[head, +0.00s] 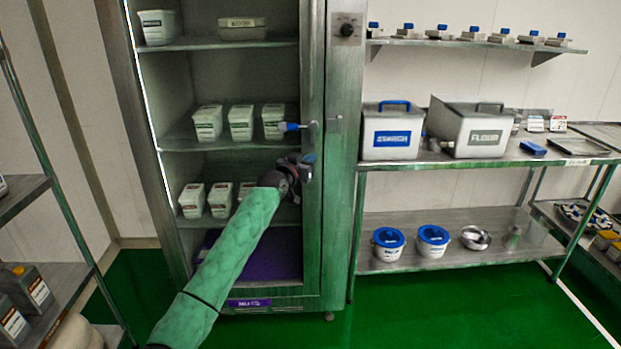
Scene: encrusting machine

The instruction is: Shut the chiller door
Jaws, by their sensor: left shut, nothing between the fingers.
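The chiller (345,190) is a tall steel cabinet left of centre. Its shelves and tubs show plainly in the head view. A narrow upright panel (312,60), which looks like the chiller door seen nearly edge-on, stands at the right of the opening. How far it is open is hard to tell. A small blue-and-white part (295,126) sticks out beside it. My left arm reaches up from the bottom, and my left gripper (306,166) is shut and empty at the panel, below that part. Whether it touches the panel is unclear. My right gripper is not in view.
Several white tubs (240,122) stand on the chiller shelves. A steel table (400,163) with lidded containers is close on the right. A rack (30,195) with bottles is at the left. The green floor (430,310) is clear in front.

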